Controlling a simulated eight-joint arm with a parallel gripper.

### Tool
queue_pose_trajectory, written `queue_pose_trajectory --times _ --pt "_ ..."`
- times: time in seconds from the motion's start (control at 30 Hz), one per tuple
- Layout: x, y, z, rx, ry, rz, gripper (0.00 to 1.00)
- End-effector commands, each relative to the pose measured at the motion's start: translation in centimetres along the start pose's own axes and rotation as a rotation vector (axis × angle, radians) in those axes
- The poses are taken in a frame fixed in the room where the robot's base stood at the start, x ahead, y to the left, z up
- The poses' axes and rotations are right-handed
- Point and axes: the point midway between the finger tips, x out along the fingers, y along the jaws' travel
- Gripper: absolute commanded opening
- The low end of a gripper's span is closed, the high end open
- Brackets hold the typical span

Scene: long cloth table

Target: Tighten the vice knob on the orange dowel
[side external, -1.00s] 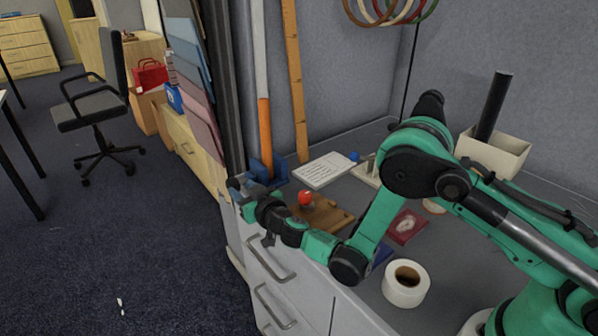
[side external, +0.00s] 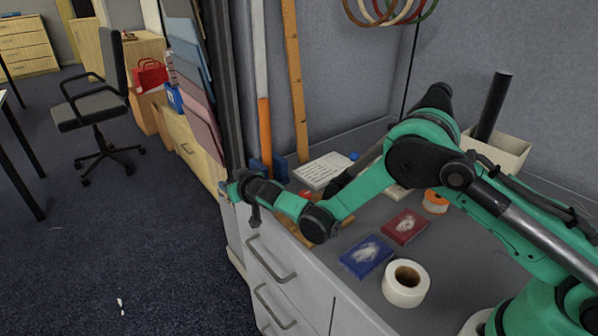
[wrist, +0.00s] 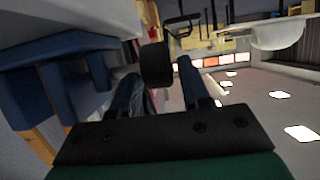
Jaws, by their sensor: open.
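The orange dowel (side external: 265,130) stands upright at the table's far left corner, with a pale upper part. The blue vice (side external: 279,168) is at its foot, partly hidden by my arm. In the wrist view the blue vice (wrist: 75,85) fills the left side, and a black round knob (wrist: 156,63) lies ahead between my fingertips. My gripper (wrist: 158,80) is open, one finger on each side of the knob's line; I cannot tell whether they touch it. In the side view my gripper (side external: 234,189) is at the table's left edge, beside the vice.
A wooden ruler (side external: 295,80) leans on the wall behind. A white notepad (side external: 322,170), red box (side external: 405,226), blue box (side external: 366,256), orange tape roll (side external: 435,201) and white tape roll (side external: 406,283) lie on the table. Left of the drawers is open floor.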

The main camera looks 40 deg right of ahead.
Motion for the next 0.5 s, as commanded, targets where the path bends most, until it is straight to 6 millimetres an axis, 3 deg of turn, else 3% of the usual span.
queue_pose_trajectory --times 0.33,0.5 --pt "0.63 0.02 0.0 -0.001 0.001 0.0 0.41" --pt "0.62 0.02 0.0 -0.001 0.001 0.0 0.0"
